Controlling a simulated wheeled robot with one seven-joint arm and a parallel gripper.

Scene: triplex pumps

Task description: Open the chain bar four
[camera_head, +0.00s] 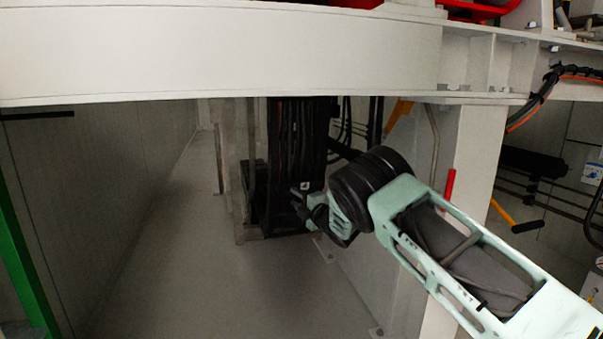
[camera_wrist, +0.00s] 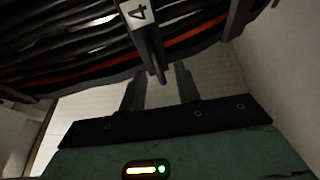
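The chain bar four (camera_wrist: 140,14) is a dark bar with a pale label marked "4" at the top middle of the wrist view. It crosses a bundle of black cables (camera_wrist: 70,50) with an orange line. My gripper (camera_wrist: 158,80) is below it with two dark fingers apart. The bar's lower end shows between the fingertips in the picture; I cannot tell whether it touches them. In the head view, my gripper (camera_head: 297,199) is close to the dark vertical cable chain (camera_head: 290,140), where a small white mark shows. The bar itself is too small to make out there.
A large pale beam (camera_head: 220,55) runs across above the arm. A pale upright post (camera_head: 472,150) with a red handle (camera_head: 449,186) stands right of the chain, behind my arm. The grey floor (camera_head: 215,270) at left is clear, beside a grey wall (camera_head: 90,190).

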